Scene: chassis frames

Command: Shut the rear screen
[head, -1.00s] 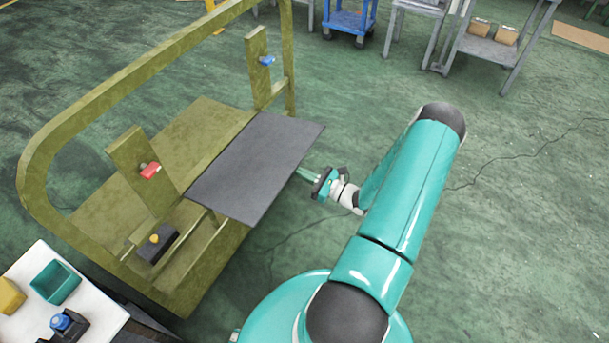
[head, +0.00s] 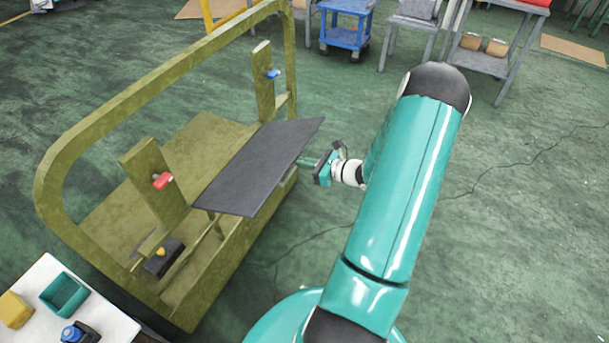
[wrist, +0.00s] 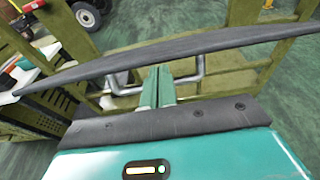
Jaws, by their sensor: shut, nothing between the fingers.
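The dark grey flat panel, which I take to be the rear screen (head: 262,165), juts out from the side of the olive frame (head: 88,118) in the head view. Its outer edge is tilted up. My gripper (head: 308,163) is at that outer edge, on the right side of the panel. In the wrist view the panel shows nearly edge-on as a dark band (wrist: 220,42). My gripper's fingers (wrist: 158,84) are together and empty, with their tips just below the band. I cannot tell whether they touch it.
Posts on the frame carry a red latch (head: 162,181) and a blue latch (head: 273,74). A dark block with a yellow knob (head: 162,256) sits low on the frame. A white table (head: 110,318) with small parts stands at the lower left.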

